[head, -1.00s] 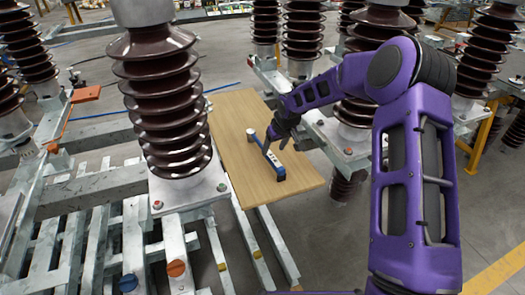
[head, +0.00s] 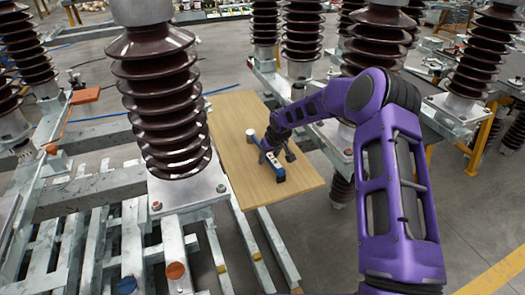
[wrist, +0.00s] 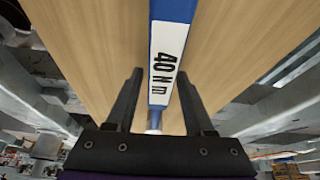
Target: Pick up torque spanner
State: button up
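The torque spanner (head: 275,174) lies on a wooden board, with a blue body, a white label and a pale round end. In the wrist view its blue body and white "40 Nm" label (wrist: 164,62) run lengthwise up the picture. My gripper (head: 277,158) is over the middle of the spanner, fingers pointing down. It also shows in the wrist view (wrist: 160,75), with its two dark fingers apart and the spanner in the gap between them. I see no finger closed on it. The gripper hides part of the spanner in the head view.
The wooden board (head: 300,190) is otherwise bare. A tall brown ribbed insulator (head: 168,100) stands close on its left, on a grey metal frame (head: 100,220). More insulators stand behind and to the right. Open grey floor lies at the lower right.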

grip_shut()
jog(key=shift+r, duration=0.1)
